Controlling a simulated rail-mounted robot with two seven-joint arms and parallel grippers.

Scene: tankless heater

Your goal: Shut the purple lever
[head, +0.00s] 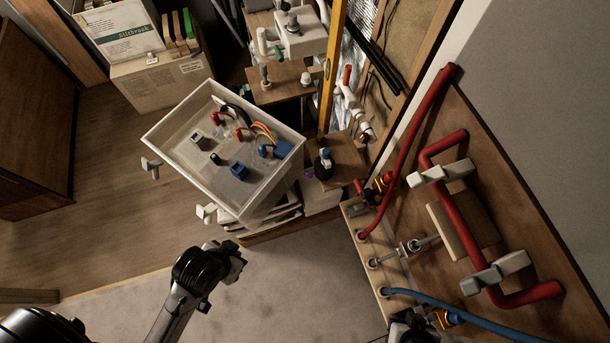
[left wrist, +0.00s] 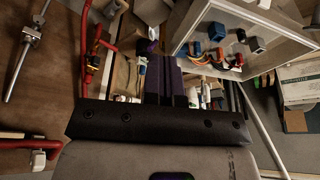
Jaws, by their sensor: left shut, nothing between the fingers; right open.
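A small purple piece (head: 309,174), probably the purple lever, shows between the white tray and the wooden block in the head view; most of it is hidden. A purple bit (left wrist: 153,33) also shows just beyond the fingertips in the left wrist view. I cannot tell its position. My left gripper (head: 238,262) is in front of the tray, low and apart from the purple piece. In the left wrist view its dark fingers (left wrist: 162,62) are shut and empty. My right gripper (head: 412,326) is open at the bottom edge, beside the blue hose, and partly cut off.
The white tray (head: 175,152) of electrical parts stands left of the purple piece. A wooden block (head: 345,170) with a small dark fitting is right of it. Red pipes (head: 463,215) and a blue hose (head: 480,317) cross the right panel.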

